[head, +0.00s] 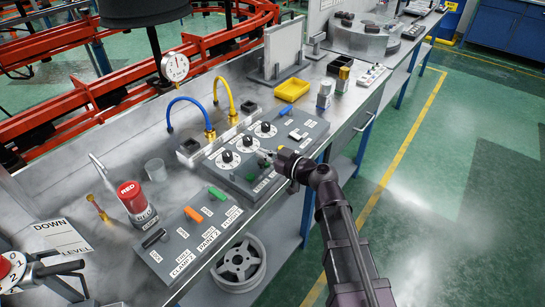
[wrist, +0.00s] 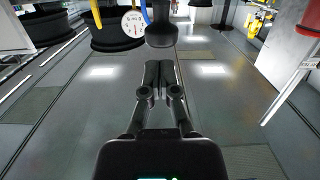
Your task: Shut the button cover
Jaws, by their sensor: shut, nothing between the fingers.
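My gripper (head: 266,156) is over the grey control panel (head: 312,136) with three round dials, near its right-hand edge, in the head view. The wrist view shows its two fingers (wrist: 158,75) together, with nothing between them. A dark knob-like part (wrist: 161,36) stands just beyond the fingertips in the wrist view. I cannot make out a button cover for certain in either view; my gripper and wrist hide part of the panel. I cannot tell whether the fingertips touch anything.
A second grey panel (head: 176,258) with orange and green levers lies nearer on the bench, beside a red-topped cylinder (head: 132,191). Blue (head: 188,101) and yellow (head: 226,90) hoses rise behind the dials. A yellow tray (head: 291,90) is farther back. The green floor at right is clear.

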